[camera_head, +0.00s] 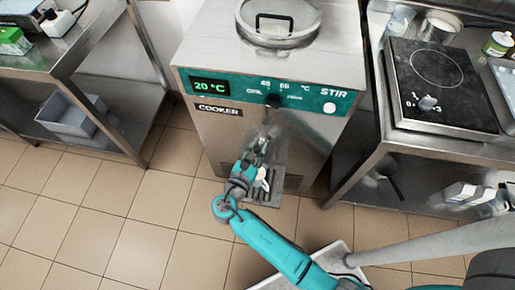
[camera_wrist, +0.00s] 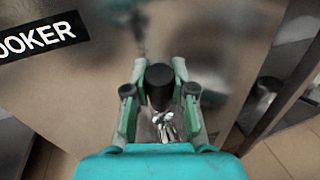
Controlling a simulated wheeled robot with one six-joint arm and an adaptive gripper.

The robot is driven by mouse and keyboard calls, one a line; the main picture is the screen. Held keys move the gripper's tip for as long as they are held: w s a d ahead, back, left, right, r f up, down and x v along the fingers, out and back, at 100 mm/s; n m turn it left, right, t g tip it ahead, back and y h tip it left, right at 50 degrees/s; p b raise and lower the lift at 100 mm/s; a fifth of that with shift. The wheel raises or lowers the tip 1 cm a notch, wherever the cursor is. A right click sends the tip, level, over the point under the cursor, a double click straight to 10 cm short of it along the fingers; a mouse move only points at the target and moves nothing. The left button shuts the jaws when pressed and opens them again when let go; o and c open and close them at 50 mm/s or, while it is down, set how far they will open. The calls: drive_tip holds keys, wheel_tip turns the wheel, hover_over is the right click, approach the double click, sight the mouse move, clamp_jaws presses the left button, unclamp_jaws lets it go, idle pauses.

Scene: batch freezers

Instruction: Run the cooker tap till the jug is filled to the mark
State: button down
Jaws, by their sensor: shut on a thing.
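The cooker (camera_head: 225,135) is a steel cabinet with a green panel reading 20 °C and a round lid on top. My gripper (camera_head: 260,146) is at its front, below the panel. In the wrist view, my gripper (camera_wrist: 159,78) is shut on a black, round-topped tap handle (camera_wrist: 160,90), with shiny metal below it. A pale thing (camera_head: 263,181), perhaps the jug, shows on the dark slatted tray under the tap. My arm hides most of it; its mark and any water level cannot be seen.
A steel table (camera_head: 95,40) with a grey bin (camera_head: 75,118) on its lower shelf stands at left. At right, a steel counter (camera_head: 440,148) carries a black hob (camera_head: 435,75) and containers. Tiled floor (camera_head: 90,215) is clear at the front left.

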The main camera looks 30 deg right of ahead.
drive_tip(key=shift+w+d+r+g+y, duration=0.2)
drive_tip(key=shift+w+d+g+y, duration=0.5)
drive_tip(key=shift+w+g, duration=0.2)
drive_tip(key=shift+w+d+n+g+y, duration=0.25)
drive_tip(key=shift+w+n+g+y, duration=0.2)
drive_tip(key=shift+y, duration=0.15)
drive_tip(key=c, duration=0.9)
unclamp_jaws()
drive_tip(key=shift+c, duration=0.2)
drive_tip(key=v, duration=1.2)
